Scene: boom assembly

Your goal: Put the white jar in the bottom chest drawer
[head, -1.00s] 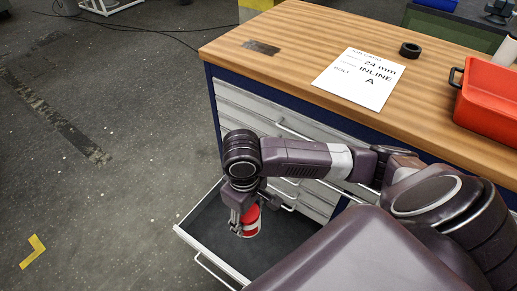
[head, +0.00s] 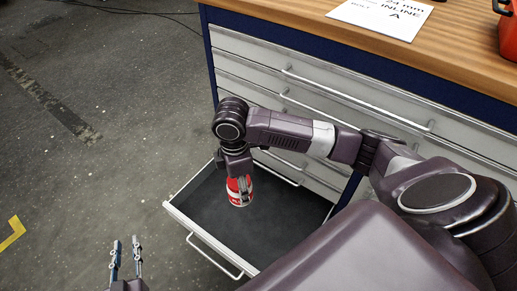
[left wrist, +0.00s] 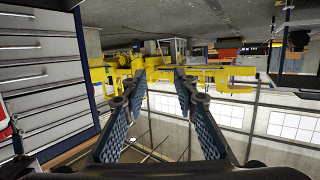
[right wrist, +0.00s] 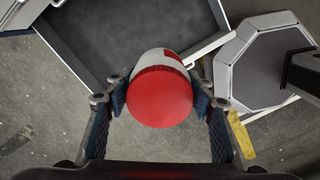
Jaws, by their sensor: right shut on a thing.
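The white jar (head: 240,191) has a red lid and red on its side. It hangs from my right gripper (head: 237,183), which is shut on it. In the right wrist view the jar's red lid (right wrist: 160,97) sits between the two fingers and hides part of the jar's body. The bottom chest drawer (head: 275,238) is pulled out, with a dark, bare floor where it shows. In the head view the jar appears over the drawer; its height above the floor is hard to tell. My left gripper (head: 126,258) is open and empty, left of the drawer.
The grey chest (head: 300,75) has its upper drawers closed, with protruding handles. Its wooden top (head: 290,25) carries a paper card (head: 385,17) and a red bin (head: 508,38). Bare floor (head: 90,190) lies left of the chest. The drawer's front handle (head: 215,258) sticks out.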

